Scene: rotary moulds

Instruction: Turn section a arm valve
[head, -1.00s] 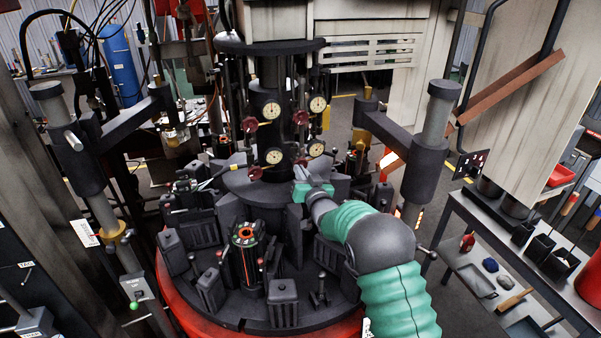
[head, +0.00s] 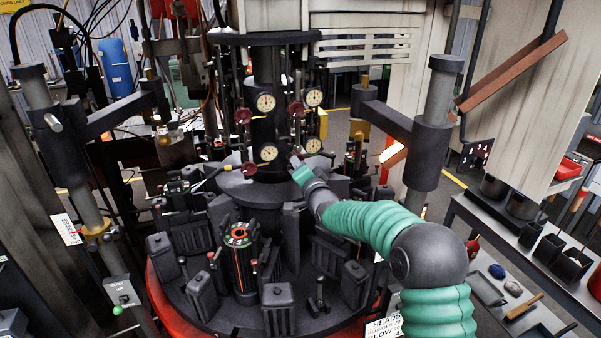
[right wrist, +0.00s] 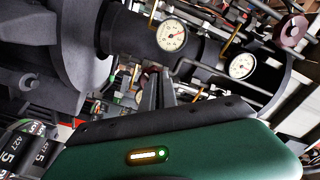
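Several dark red valve handwheels sit on the central black column beside round white gauges in the head view: one upper left (head: 243,116), one upper right (head: 296,108) and one lower left (head: 248,168). I cannot tell which one belongs to section a. My right gripper (head: 295,161) is close to the column, by the lower gauges (head: 268,152). In the right wrist view its dark fingers (right wrist: 158,88) point toward the column and look close together; their tips are hard to make out. A red handwheel (right wrist: 291,31) shows there at the upper right, apart from the fingers. My left gripper is out of view.
The round mould table (head: 200,325) with several dark blocks lies below the column. Thick posts stand at left (head: 75,165) and right (head: 432,130). Thin rods and pipes crowd the gauges. A grey bench (head: 490,235) with cups is at the right.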

